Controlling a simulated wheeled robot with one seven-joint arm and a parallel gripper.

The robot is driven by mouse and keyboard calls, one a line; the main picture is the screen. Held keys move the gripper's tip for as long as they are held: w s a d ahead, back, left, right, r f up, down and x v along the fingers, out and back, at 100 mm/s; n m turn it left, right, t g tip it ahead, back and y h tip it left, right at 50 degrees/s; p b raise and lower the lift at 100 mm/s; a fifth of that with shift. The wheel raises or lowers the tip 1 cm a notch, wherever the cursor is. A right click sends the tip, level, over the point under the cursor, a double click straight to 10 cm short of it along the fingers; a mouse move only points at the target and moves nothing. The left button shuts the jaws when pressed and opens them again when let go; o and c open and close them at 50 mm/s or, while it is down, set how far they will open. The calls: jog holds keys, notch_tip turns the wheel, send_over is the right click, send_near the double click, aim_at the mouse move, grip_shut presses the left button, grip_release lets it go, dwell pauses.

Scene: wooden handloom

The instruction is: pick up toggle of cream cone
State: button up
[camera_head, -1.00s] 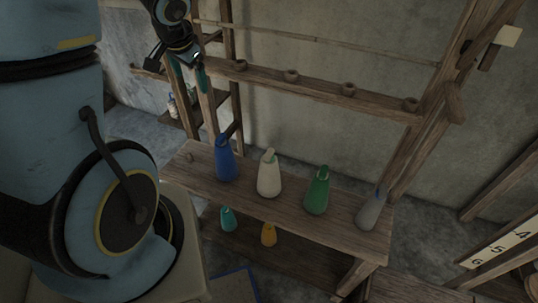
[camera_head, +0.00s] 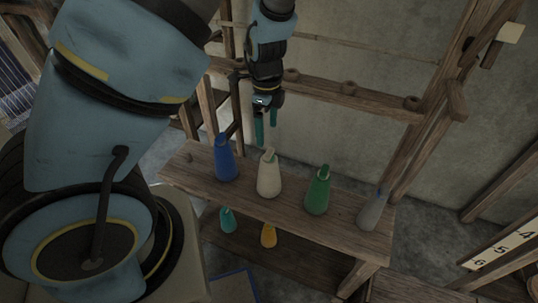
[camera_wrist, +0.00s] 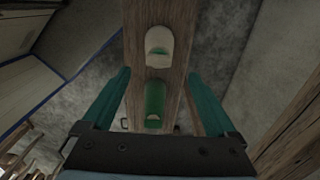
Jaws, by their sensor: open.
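The cream cone (camera_head: 269,180) stands upright on the wooden bench, between the blue cone and the green cone. Its small toggle (camera_head: 268,155) sits at the top. My gripper (camera_head: 266,135) hangs above and behind the cream cone, its teal fingers pointing down, apart from the cone. In the wrist view, my gripper (camera_wrist: 158,73) is open and empty. There the cream cone (camera_wrist: 158,40) shows beyond the fingertips, and the green cone (camera_wrist: 154,103) lies between the fingers in the picture, farther below.
The blue cone (camera_head: 224,160) stands left, the green cone (camera_head: 317,192) and grey cone (camera_head: 372,211) right, on the bench (camera_head: 340,231). A teal cone (camera_head: 227,220) and yellow cone (camera_head: 268,236) stand lower. A wooden rail (camera_head: 330,88) with knobs runs behind.

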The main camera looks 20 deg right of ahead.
aim_at(269, 152)
jog(key=f, duration=0.7)
jog(key=shift+s+d+f+b, duration=0.2)
jog(key=shift+s+f+b, duration=0.1)
jog(key=shift+f+b, duration=0.05)
jog(key=c, duration=1.4)
jog(key=shift+r, duration=0.1)
notch_tip(269, 152, up, 10)
jog(key=p, duration=0.1)
jog(key=shift+p, duration=0.35)
